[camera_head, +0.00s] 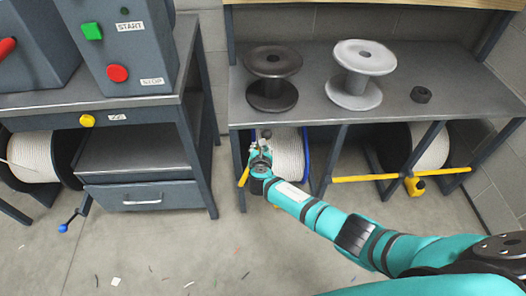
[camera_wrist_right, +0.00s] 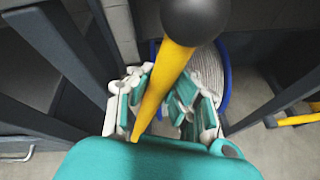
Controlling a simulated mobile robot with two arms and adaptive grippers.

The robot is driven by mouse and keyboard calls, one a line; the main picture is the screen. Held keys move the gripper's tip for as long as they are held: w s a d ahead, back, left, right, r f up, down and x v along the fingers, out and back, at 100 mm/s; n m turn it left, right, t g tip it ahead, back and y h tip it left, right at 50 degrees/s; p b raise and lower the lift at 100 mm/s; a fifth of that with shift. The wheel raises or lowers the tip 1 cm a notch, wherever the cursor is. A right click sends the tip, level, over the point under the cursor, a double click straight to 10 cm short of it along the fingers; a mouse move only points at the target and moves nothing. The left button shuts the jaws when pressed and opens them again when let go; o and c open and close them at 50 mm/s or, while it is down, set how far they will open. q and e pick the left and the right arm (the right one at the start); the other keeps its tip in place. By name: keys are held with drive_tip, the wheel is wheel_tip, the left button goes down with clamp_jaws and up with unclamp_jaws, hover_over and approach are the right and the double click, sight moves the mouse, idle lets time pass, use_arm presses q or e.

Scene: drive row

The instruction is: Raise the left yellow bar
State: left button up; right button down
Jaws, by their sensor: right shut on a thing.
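The left yellow bar (camera_wrist_right: 165,80) runs steeply through the right wrist view, with a black ball knob (camera_wrist_right: 195,16) at its near end. My right gripper (camera_wrist_right: 158,106) has its fingers on both sides of this bar and is shut on it. In the head view the right gripper (camera_head: 260,156) is in front of the white cable reel (camera_head: 289,152) under the shelf. Part of the yellow bar (camera_head: 244,176) shows left of the gripper, tilted; the rest is hidden by the gripper. My left gripper is not in view.
Another yellow bar (camera_head: 365,178) lies level across the right bay. Grey bench legs (camera_head: 334,160) stand beside my gripper. A black spool (camera_head: 273,64) and a light grey spool (camera_head: 361,57) stand on the bench top. A drawer cabinet (camera_head: 145,197) is at the left.

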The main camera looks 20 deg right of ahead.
drive_tip(key=shift+a, duration=0.25)
drive_tip(key=c, duration=1.2)
unclamp_jaws()
drive_tip(key=shift+o, duration=0.2)
drive_tip(key=shift+d, duration=0.1)
drive_tip(key=shift+s, duration=0.1)
drive_tip(key=v, duration=1.2)
drive_tip(key=shift+f, duration=0.1)
